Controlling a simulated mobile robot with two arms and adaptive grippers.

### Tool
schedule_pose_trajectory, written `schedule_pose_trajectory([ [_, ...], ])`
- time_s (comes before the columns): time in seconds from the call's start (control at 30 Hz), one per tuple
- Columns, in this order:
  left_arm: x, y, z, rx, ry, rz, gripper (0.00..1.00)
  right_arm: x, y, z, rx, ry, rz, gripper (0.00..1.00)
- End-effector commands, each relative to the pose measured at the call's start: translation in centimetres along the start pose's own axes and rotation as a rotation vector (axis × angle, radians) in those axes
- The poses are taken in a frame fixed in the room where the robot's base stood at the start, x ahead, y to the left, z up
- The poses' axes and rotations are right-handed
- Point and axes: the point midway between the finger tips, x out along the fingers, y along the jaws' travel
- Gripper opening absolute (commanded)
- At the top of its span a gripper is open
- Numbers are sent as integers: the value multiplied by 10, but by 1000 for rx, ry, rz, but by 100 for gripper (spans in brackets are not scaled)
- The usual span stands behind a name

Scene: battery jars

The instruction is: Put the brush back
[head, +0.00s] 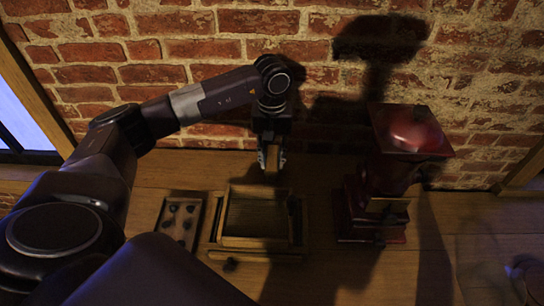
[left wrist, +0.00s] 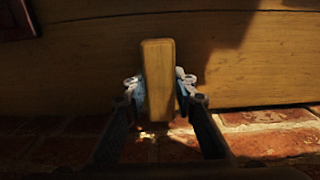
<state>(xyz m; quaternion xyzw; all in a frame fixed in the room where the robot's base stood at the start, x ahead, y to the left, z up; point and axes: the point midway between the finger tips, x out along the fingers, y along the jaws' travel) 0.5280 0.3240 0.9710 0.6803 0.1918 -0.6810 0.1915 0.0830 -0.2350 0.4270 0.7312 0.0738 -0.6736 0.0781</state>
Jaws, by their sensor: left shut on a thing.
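My left gripper (head: 271,158) hangs down near the brick wall, behind the wooden box, in the head view. It is shut on a small wooden block, which I take to be the brush (left wrist: 158,80). In the left wrist view the block stands upright between the two fingertips (left wrist: 158,92), with a finger touching each side. Only its plain wooden face shows; no bristles are visible. In the head view the brush is mostly hidden in shadow by the gripper. My right gripper is not recognizable in either view.
A shallow wooden box (head: 222,240) stands on the wooden table (head: 330,280) below the gripper. To its left is a small tray (head: 168,208) with several dark round pieces. A red grinder-like machine (head: 408,140) stands at right.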

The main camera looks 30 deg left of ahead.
Motion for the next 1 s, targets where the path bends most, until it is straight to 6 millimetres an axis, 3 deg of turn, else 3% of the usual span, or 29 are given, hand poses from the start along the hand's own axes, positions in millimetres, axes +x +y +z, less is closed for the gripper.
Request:
schedule_pose_trajectory([
  [0.3, 4, 0, 0, 0, 1, 0, 2, 6, -1, -2, 0, 3, -1, 40],
  [0.33, 3, 0, 0, 0, 0, 0, 28, 4, -1, -3, 0, 4, -1, 40],
  [0.47, 2, 0, 0, 0, 0, 0, 42, 4, 0, -6, 0, 9, 0, 40],
  [0.87, -4, 0, -1, 0, 2, 2, 42, 2, 0, -8, 0, 11, 1, 40],
  [1.0, -27, 1, -2, 0, 7, 4, 42, 14, 0, -7, 1, 12, 1, 40],
])
